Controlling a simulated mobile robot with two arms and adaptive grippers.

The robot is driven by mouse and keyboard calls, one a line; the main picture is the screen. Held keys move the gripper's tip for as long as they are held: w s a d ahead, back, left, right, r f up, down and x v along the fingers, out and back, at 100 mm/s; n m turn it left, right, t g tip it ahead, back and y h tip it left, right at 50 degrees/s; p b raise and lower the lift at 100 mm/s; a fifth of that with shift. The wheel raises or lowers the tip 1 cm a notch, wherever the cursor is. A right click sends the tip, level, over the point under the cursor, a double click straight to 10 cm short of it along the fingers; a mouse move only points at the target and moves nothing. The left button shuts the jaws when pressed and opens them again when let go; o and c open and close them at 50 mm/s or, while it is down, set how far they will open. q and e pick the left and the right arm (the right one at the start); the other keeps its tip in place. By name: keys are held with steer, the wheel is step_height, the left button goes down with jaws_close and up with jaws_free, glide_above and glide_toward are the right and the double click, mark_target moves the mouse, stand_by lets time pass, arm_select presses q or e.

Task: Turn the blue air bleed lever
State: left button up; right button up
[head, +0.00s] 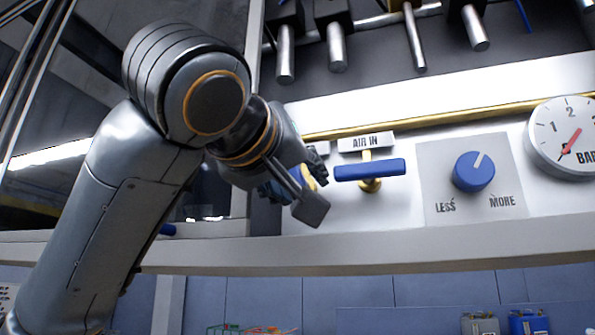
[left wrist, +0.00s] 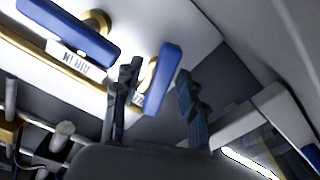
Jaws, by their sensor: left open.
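The blue air bleed lever (left wrist: 163,79) appears in the left wrist view on a brass stem, with its label mostly hidden. In the head view my left gripper (head: 315,181) covers most of it, and a bit of its brass stem (head: 309,178) shows. In the left wrist view my left gripper (left wrist: 160,78) is open, with one finger on either side of the lever. I see a gap between the lever and the right-hand finger; contact on the other side is unclear. My right gripper is in neither view.
The blue AIR IN lever (head: 370,170) lies horizontal just right of my left gripper; it also shows in the left wrist view (left wrist: 68,32). Further right are a blue LESS/MORE knob (head: 474,171) and a pressure gauge (head: 568,138). A yellow pipe (head: 430,122) runs above.

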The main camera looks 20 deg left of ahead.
arm_select(q)
steer(key=shift+w+f, duration=0.1)
steer(key=shift+w, duration=0.05)
steer(key=shift+c, duration=0.6)
jaws_close()
steer(key=shift+f+m+b, duration=0.1)
steer(key=shift+m+b, duration=0.45)
steer(key=shift+m, duration=0.25)
steer(key=shift+a+m+b, duration=0.1)
steer(key=shift+m+b, duration=0.2)
steer(key=shift+m, duration=1.2)
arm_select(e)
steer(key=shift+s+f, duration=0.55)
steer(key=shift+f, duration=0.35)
arm_select(q)
steer(key=shift+o, duration=0.6)
jaws_free()
